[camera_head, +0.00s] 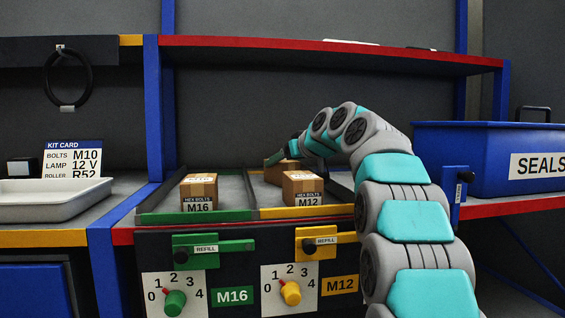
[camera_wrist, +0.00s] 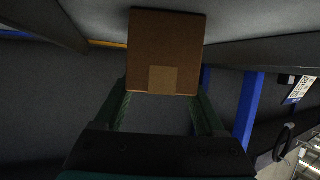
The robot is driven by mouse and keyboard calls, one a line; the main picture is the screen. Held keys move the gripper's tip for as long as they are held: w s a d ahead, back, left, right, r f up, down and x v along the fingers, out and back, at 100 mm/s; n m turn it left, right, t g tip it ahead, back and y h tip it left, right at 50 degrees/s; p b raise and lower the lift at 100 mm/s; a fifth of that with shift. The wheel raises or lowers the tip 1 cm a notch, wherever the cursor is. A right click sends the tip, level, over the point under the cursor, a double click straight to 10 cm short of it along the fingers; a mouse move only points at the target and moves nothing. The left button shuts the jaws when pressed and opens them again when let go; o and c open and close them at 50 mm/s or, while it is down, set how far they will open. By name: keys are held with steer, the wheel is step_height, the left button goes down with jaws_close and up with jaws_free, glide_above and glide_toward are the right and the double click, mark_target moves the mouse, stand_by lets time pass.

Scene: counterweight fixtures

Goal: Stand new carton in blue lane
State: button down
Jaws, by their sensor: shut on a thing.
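My gripper (camera_head: 284,154) is shut on a brown carton (camera_wrist: 165,55), which fills the space between the fingers in the wrist view. In the head view the held carton (camera_head: 272,171) shows only in part, behind the M12 carton (camera_head: 302,187), above or in the back of the yellow lane; I cannot tell if it touches the lane floor. The M12 carton stands at the front of the yellow-edged lane (camera_head: 305,211). An M16 carton (camera_head: 199,191) stands in the green-edged lane (camera_head: 195,216). My arm hides the area to the right, and no blue lane is clearly visible.
A red-edged shelf (camera_head: 330,47) runs overhead. A blue SEALS bin (camera_head: 480,165) stands at the right, near an upright blue latch (camera_head: 455,185). Green (camera_head: 213,248) and yellow (camera_head: 325,241) REFILL latches lie level below the lanes. A white tray (camera_head: 50,198) is at left.

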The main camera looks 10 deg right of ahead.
jaws_free()
steer(key=shift+r, duration=0.15)
